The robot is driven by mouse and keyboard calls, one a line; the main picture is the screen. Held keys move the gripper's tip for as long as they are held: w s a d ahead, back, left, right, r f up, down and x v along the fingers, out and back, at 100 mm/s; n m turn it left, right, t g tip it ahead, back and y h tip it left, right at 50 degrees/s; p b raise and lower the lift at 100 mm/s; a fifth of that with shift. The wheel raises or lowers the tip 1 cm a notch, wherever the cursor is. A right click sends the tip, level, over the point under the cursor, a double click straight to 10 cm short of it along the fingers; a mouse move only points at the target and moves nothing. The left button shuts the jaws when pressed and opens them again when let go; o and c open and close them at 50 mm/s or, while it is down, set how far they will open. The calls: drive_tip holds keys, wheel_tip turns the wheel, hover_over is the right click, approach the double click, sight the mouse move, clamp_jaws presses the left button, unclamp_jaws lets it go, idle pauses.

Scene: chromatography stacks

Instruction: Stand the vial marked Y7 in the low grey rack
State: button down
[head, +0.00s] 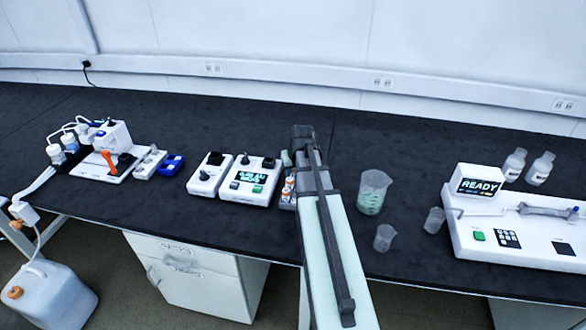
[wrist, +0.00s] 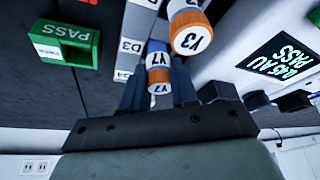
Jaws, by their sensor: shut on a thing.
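In the wrist view my gripper (wrist: 155,95) is shut on the vial marked Y7 (wrist: 158,60), which has an orange band and a blue section and sits between the two fingers. A second vial, marked Y3 (wrist: 191,38), with an orange cap, is close beside it. A grey-white block with a D3 label (wrist: 131,46) is just left of the held vial; I cannot tell whether it is the low grey rack. In the head view my gripper (head: 302,135) is over the bench, its fingertips and the held vial hidden. Small orange-capped vials (head: 289,183) show partly behind my arm.
A green box marked PASS (wrist: 82,55) is left in the wrist view. A white instrument with a display (head: 250,181) stands left of my arm. A beaker (head: 373,190) and small cups (head: 384,237) stand to the right, before a READY machine (head: 520,235). Bare bench lies behind.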

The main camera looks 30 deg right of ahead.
drive_tip(key=shift+f, duration=0.1)
drive_tip(key=c, duration=0.8)
unclamp_jaws()
drive_tip(key=shift+r, duration=4)
